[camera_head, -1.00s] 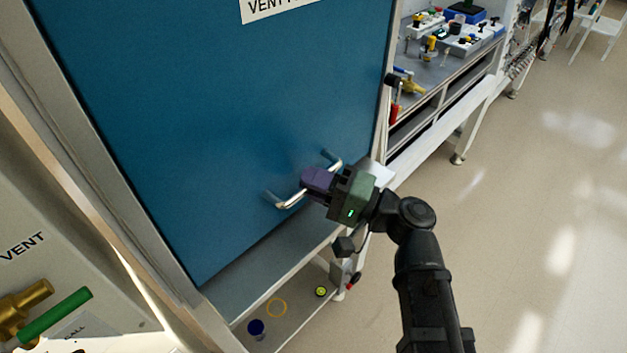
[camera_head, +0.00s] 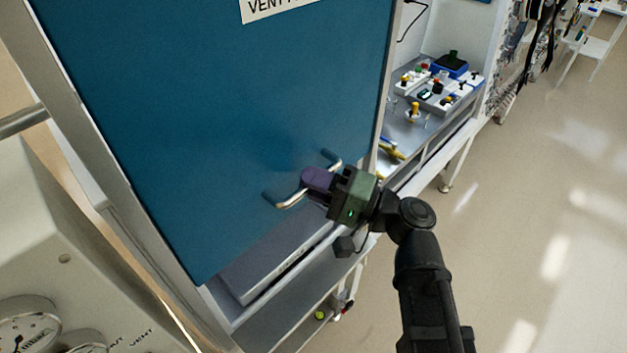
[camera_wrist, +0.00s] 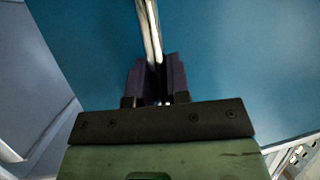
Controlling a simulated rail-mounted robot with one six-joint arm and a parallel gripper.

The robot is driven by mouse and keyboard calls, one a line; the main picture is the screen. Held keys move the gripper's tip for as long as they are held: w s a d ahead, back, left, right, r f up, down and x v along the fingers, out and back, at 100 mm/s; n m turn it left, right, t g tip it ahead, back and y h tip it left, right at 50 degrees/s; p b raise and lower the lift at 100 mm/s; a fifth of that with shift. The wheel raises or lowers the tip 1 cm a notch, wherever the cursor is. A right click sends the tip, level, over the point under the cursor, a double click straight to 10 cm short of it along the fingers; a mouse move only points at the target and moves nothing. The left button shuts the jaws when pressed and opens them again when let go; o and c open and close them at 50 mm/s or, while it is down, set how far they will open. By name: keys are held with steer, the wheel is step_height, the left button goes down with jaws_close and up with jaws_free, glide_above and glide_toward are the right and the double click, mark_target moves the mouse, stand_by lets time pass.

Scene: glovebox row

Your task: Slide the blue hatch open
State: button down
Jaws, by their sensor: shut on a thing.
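The blue hatch (camera_head: 230,120) fills the middle of the head view as a large upright panel in a grey frame. Its silver bar handle (camera_head: 292,200) stands out near the lower edge. My gripper (camera_head: 316,182) is shut on the handle, with its purple fingers around the bar. In the wrist view, the handle (camera_wrist: 149,30) runs down between the two fingers (camera_wrist: 157,78), with the blue panel behind. The part of the bar between the fingers is hidden in the head view. A gap shows below the hatch's lower edge.
A grey unit with gauges (camera_head: 28,330) stands at the lower left. A bench (camera_head: 410,130) with several small fittings is behind, to the right of the hatch. A lower shelf (camera_head: 290,312) lies beneath. The floor on the right is clear.

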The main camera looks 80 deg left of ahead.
steer(key=p, duration=0.7)
glide_toward(285, 130)
steer(key=x, duration=0.5)
steer(key=shift+s+a+r, duration=0.1)
steer(key=shift+s+r, duration=0.05)
steer(key=c, duration=1.1)
jaws_free()
steer(key=b+v, duration=0.2)
steer(key=v, duration=0.9)
